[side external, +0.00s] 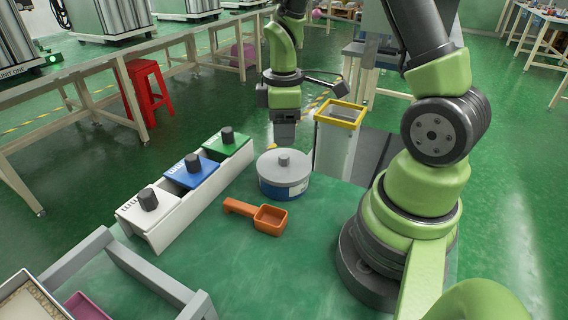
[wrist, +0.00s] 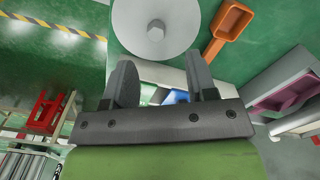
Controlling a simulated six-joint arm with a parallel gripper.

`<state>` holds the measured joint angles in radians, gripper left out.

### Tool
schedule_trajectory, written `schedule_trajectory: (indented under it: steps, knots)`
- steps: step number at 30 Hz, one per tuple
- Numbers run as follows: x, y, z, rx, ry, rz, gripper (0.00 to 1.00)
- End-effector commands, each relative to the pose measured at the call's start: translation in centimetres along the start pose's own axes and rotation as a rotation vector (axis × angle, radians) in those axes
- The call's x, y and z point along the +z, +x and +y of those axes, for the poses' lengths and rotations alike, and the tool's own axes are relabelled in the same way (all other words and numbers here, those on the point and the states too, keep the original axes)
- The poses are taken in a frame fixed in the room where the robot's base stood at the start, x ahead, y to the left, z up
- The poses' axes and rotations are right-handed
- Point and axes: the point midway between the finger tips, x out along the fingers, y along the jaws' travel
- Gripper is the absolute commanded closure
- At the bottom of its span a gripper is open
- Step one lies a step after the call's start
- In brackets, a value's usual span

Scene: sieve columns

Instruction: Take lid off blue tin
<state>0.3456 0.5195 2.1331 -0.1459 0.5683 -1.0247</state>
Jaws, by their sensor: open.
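The blue tin (side external: 286,189) stands upright on the green table with its grey lid (side external: 283,161) on top. The tin's blue wall is hidden under the lid in the wrist view.
An orange scoop (side external: 268,219) lies just in front of the tin. A white rack (side external: 197,213) with white, blue and green knobbed lids stands to the left. A yellow-rimmed column (side external: 336,145) stands behind right. A grey frame (side external: 150,269) is at front left.

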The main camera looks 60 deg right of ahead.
Motion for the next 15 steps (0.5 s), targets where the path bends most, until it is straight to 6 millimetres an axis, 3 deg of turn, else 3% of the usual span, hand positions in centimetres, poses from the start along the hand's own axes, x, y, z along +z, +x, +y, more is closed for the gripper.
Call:
schedule_trajectory:
  steps: [8,15]
  knots:
    - [0.0,2.4,0.1,-0.002,0.002,-0.001,0.48]
    - [-0.1,5.8,0.5,-0.003,0.002,-0.002,0.48]
